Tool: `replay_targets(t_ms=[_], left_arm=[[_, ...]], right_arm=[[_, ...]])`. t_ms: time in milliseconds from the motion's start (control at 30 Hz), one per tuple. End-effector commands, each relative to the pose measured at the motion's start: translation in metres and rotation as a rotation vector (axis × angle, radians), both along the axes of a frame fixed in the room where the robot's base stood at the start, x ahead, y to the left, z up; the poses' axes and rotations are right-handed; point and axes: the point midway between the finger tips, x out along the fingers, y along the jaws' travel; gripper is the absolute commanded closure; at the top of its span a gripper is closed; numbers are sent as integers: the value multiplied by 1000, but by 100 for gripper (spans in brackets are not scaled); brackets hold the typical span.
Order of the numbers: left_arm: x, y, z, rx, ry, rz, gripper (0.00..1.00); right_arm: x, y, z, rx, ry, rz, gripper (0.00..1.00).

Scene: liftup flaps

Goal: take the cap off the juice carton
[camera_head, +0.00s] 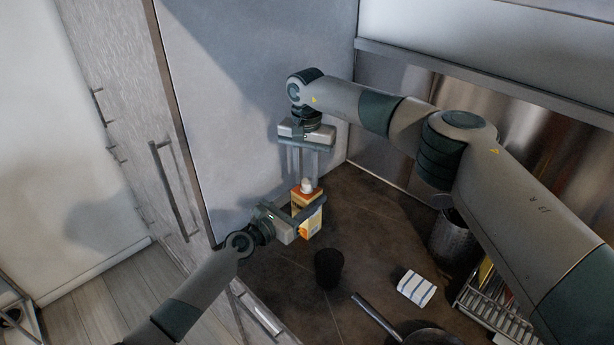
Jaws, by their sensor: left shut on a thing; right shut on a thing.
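The juice carton (311,223), orange, white and yellow, stands upright on the dark counter near the back corner. Its pale round cap (307,185) is at the top. My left gripper (307,213) comes in from the left and is shut on the carton's upper body, hiding part of it. My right gripper (306,182) points down from above and is shut on the cap, with its fingers on either side. Whether the cap still touches the carton's neck is too small to tell.
A black cup (329,268) stands in front of the carton. A striped cloth (416,288), a pan (432,336) with its handle pointing left, a metal canister (453,238) and a dish rack (492,310) are to the right. Walls close off the back.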

Motion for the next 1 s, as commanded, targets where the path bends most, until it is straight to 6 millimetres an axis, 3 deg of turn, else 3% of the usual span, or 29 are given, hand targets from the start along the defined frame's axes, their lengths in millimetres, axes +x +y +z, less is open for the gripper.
replay_targets(t_ms=[1000], left_arm=[[0, 0, 0, 0, 0, 0, 100]], right_arm=[[0, 0, 19, 1, 0, 0, 100]])
